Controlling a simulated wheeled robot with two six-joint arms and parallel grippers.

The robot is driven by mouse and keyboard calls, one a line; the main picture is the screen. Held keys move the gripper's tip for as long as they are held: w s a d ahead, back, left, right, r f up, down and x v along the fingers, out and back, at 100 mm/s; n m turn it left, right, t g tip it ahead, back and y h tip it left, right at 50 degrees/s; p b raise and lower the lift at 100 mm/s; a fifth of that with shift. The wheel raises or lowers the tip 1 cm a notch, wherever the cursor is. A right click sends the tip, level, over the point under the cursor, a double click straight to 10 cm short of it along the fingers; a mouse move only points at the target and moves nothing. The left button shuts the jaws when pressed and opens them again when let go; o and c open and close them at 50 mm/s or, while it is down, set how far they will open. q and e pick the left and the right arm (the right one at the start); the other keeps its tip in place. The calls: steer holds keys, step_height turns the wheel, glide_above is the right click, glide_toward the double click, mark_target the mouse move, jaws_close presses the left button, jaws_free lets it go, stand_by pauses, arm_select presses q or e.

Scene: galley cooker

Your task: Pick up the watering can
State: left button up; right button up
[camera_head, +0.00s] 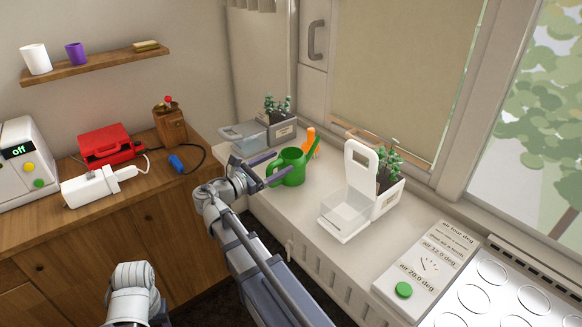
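The green watering can (292,170) stands upright on the light counter under the window, its spout pointing up to the right and its handle on the left. My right gripper (268,168) is at the can's left, by its handle side. Its dark fingers look spread apart, and the can's body is not between them. I cannot tell whether a fingertip touches the handle. My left arm (135,295) shows only at the bottom left, and its gripper is not visible.
An orange spray bottle (310,142) stands just behind the can. A planter with a clear bin (243,135) is to the left, and a white planter stand (357,190) to the right. A cooktop (500,290) lies at the lower right.

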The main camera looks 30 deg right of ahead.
jaws_close()
stand_by(0.4)
stand_by(0.6)
